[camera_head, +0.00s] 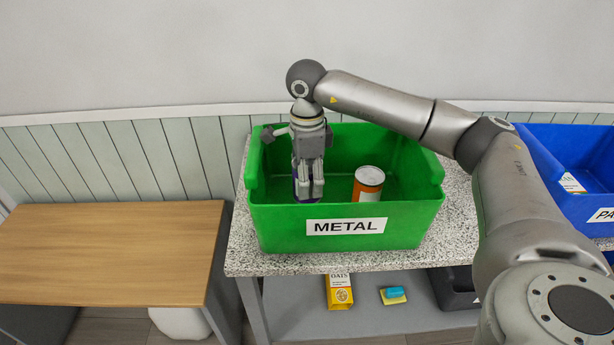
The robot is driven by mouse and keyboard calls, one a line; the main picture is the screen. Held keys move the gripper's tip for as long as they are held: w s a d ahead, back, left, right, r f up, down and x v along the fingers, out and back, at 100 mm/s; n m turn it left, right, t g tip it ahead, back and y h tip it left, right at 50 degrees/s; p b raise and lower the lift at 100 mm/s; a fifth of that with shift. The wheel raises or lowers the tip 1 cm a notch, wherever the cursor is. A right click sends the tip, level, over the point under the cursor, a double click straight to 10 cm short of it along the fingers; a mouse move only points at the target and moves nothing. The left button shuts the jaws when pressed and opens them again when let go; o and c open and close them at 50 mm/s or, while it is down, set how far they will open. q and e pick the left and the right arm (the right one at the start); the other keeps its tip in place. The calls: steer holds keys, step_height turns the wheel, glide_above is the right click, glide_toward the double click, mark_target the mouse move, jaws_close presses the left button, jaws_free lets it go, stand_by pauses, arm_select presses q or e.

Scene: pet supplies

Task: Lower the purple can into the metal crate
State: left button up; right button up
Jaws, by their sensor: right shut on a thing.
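The metal crate (275,222) is a green open bin with a white "METAL" label on its front wall, standing on a speckled table. My right gripper (308,190) points down inside the left half of the crate. It is shut on the purple can (304,200), of which only a small purple part shows below the fingers and above the front wall. The can's bottom is hidden, so I cannot tell if it touches the crate floor. My left gripper is not in view.
An orange can (368,185) with a pale top stands in the crate's right half. A blue bin (571,157) is at the right. An oats box (340,291) and a blue-and-yellow item (393,295) lie on the lower shelf. A wooden table (110,250) at left is bare.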

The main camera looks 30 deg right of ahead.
steer(key=shift+f+b, duration=0.85)
steer(key=shift+f, duration=0.45)
stand_by(0.4)
steer(key=o, duration=1.1)
steer(key=shift+c, duration=0.2)
